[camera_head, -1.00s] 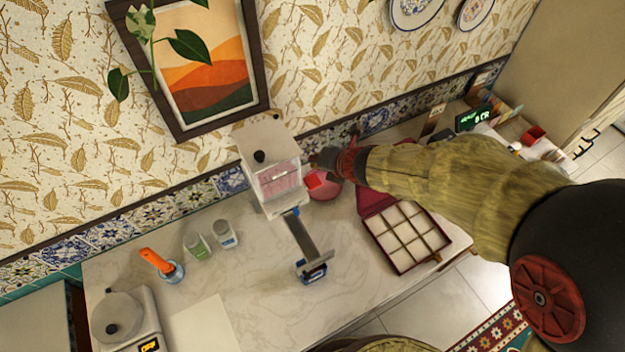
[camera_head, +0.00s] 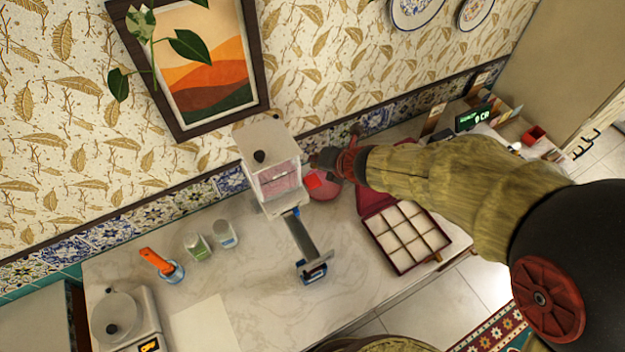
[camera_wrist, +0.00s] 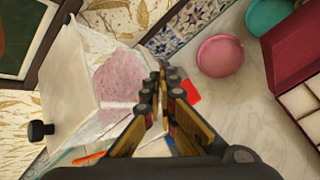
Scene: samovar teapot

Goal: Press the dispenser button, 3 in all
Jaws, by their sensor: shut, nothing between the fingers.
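The dispenser (camera_head: 266,160) is a white box with a clear window showing pink contents and a black knob on top. It stands against the wall, and it fills the left of the wrist view (camera_wrist: 80,90). A red tab (camera_head: 312,180), which looks like the button, shows at its right side; in the wrist view it (camera_wrist: 190,93) is partly hidden behind my fingers. My gripper (camera_wrist: 163,75) is shut and empty, with its tips beside the dispenser's right side. In the head view my gripper (camera_head: 322,160) is just above the red tab. I cannot tell whether they touch.
A pink round dish (camera_head: 326,190) lies right of the dispenser, by a dark red compartment box (camera_head: 405,270). A metal chute with a blue base (camera_head: 313,272) stands in front. The front counter is mostly clear.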

